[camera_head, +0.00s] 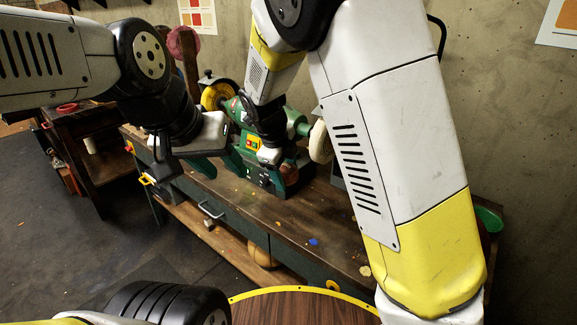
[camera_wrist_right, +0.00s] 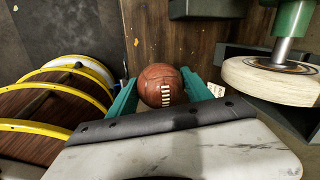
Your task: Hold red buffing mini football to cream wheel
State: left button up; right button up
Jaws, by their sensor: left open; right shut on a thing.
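The cream wheel (camera_head: 319,142) is on the right end of the green bench grinder (camera_head: 302,124). In the right wrist view the cream wheel (camera_wrist_right: 270,80) is at the right, on its metal shaft. A reddish-brown mini football (camera_wrist_right: 161,86) with white laces sits between the teal fingers of my right gripper (camera_wrist_right: 163,92), which is shut on it. The ball is left of the wheel, apart from it in that view. In the head view my right gripper (camera_head: 278,176) is in front of the grinder and the ball is hidden. My left gripper (camera_head: 220,162) is open, left of the grinder.
The grinder stands on a dark wooden workbench (camera_head: 320,215) against a concrete wall. A yellow wheel (camera_head: 216,96) is on its left end. A green bowl (camera_head: 488,219) sits at the bench's right end. A round, yellow-rimmed wooden surface (camera_head: 300,308) is in front. The bench's front right is mostly clear.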

jog(key=w+d+r, duration=0.1)
jog(key=w+d, duration=0.3)
jog(key=w, duration=0.1)
jog(key=shift+w, duration=0.35)
jog(key=shift+d+r, duration=0.1)
jog(key=shift+d, duration=0.05)
dwell(1.3)
dwell(2.0)
jog(key=shift+s+a+f, duration=0.2)
jog(key=shift+s+a, duration=0.5)
jog(key=shift+s, duration=0.2)
jog(key=shift+s+a+f, duration=0.15)
jog(key=shift+s+a, duration=0.5)
jog(key=shift+s, duration=0.3)
jog(key=shift+s+a+f, duration=0.2)
jog(key=shift+s+a, duration=0.5)
jog(key=shift+s, duration=0.2)
